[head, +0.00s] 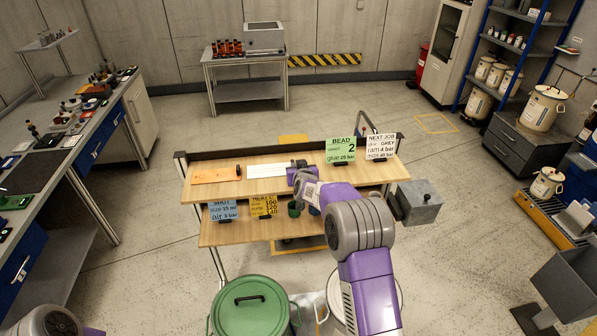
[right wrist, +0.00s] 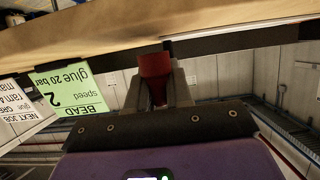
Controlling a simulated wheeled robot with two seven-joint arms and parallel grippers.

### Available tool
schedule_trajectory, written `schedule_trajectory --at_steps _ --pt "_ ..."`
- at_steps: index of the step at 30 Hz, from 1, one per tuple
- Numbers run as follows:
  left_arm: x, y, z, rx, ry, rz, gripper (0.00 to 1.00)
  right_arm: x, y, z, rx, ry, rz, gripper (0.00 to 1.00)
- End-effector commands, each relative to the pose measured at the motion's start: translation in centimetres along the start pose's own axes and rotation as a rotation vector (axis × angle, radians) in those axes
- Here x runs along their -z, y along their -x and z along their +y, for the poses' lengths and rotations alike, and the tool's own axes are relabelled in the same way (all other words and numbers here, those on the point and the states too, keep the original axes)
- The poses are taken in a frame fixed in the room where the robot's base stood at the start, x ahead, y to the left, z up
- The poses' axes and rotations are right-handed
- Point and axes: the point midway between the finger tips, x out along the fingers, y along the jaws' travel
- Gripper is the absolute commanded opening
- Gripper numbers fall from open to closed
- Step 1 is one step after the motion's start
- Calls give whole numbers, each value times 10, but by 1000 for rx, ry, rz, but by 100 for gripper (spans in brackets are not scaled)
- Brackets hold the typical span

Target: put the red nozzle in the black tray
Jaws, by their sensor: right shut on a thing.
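The red nozzle (right wrist: 154,68) shows in the right wrist view, a short flared piece standing between the two grey fingers. My right gripper (right wrist: 156,88) is shut on it. In the head view my right gripper (head: 297,168) is over the cart's wooden top shelf (head: 325,177), beside a white sheet, and the nozzle cannot be made out there. I cannot tell whether the nozzle touches the shelf. I cannot pick out the black tray for certain in either view. My left gripper is out of view.
A green BEAD card (head: 340,150) and a white NEXT JOB card (head: 381,147) stand at the shelf's right end. An orange mat (head: 213,175) lies on its left. A green-lidded drum (head: 250,306) stands in front. A cluttered bench (head: 123,83) is at left.

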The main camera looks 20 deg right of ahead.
Motion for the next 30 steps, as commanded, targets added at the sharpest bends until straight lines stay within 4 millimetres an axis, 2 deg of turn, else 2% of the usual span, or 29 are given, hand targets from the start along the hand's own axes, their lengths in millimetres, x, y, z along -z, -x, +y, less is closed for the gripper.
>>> schedule_trajectory --at_steps 1,3,12,13,17,27,30 --pt "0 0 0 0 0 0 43 -8 -3 1 -1 0 -4 0" --pt "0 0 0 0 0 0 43 -13 -5 0 0 -1 -1 0" --pt "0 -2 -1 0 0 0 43 -15 -6 0 1 -1 0 0" --pt "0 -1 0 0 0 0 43 -14 -6 0 1 -1 0 24" --pt "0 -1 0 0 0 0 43 -14 -6 0 0 -1 0 44" --pt "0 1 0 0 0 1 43 -12 -5 0 0 -1 0 46" --pt "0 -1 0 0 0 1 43 -12 1 0 1 -1 1 46"
